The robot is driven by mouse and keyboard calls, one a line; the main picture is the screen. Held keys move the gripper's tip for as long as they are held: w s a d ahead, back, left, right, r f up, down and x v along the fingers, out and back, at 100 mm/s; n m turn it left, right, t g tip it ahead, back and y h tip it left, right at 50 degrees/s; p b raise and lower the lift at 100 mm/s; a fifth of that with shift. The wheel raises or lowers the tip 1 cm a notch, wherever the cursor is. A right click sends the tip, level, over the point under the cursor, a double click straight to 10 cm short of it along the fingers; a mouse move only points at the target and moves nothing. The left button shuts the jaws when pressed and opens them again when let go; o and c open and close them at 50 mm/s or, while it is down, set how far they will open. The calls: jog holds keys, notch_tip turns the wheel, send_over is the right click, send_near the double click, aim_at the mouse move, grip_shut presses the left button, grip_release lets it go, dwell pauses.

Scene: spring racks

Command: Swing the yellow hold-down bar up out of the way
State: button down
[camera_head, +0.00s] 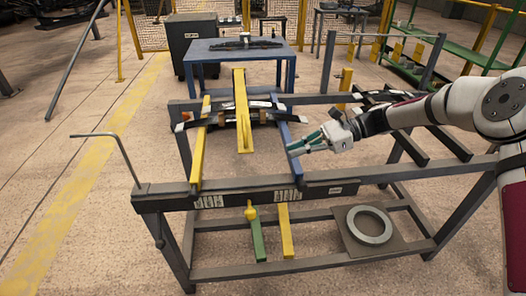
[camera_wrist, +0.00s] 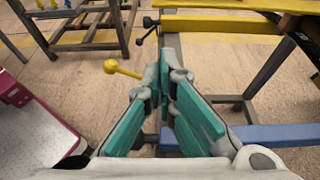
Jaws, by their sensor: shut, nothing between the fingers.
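The yellow hold-down bar (camera_head: 242,115) lies lengthwise over the dark leaf spring (camera_head: 222,118) on the rack, its near end toward me. In the wrist view a yellow bar (camera_wrist: 215,23) crosses the top right; I cannot tell whether it is the hold-down bar or the left rail. My gripper (camera_head: 291,149), with teal fingers, is at the blue rail, to the right of the hold-down bar's near end and apart from it. In the wrist view its fingers (camera_wrist: 168,75) are closed together with nothing between them.
A yellow rail (camera_head: 199,150) and the blue rail (camera_head: 287,140) flank the bar. A bent grey rod (camera_head: 122,155) rises at the front left. A blue table (camera_head: 240,58) stands behind.

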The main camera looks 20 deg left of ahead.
jog(key=s+a, duration=0.4)
jog(key=a, duration=0.4)
jog(key=shift+s+a+r, duration=0.2)
jog(key=shift+s+r, duration=0.05)
jog(key=shift+s, duration=0.1)
jog(key=shift+r, duration=0.1)
